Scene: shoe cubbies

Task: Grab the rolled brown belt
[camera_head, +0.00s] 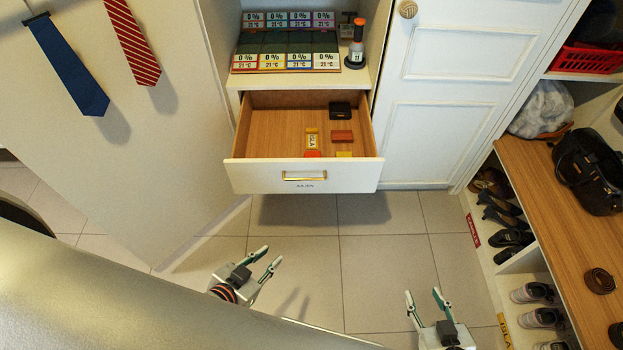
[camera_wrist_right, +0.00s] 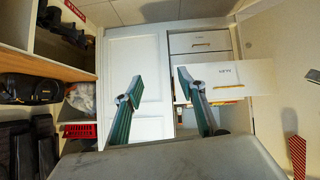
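The rolled brown belt (camera_head: 599,281) lies as a dark brown coil on the wooden top of the low shoe unit at the right of the head view. My right gripper (camera_head: 427,298) is open and empty over the tiled floor, to the left of the belt and apart from it. Its two fingers (camera_wrist_right: 163,95) show spread in the right wrist view, with nothing between them. My left gripper (camera_head: 267,257) is open and empty over the floor, below the open drawer. I cannot make out the belt in the right wrist view.
An open drawer (camera_head: 304,178) with small items sticks out at the centre. The bench top (camera_head: 545,185) carries a dark handbag (camera_head: 590,168); shoes (camera_head: 532,292) fill the cubbies at its left side. A red basket (camera_head: 588,59) sits above. The tiled floor is clear.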

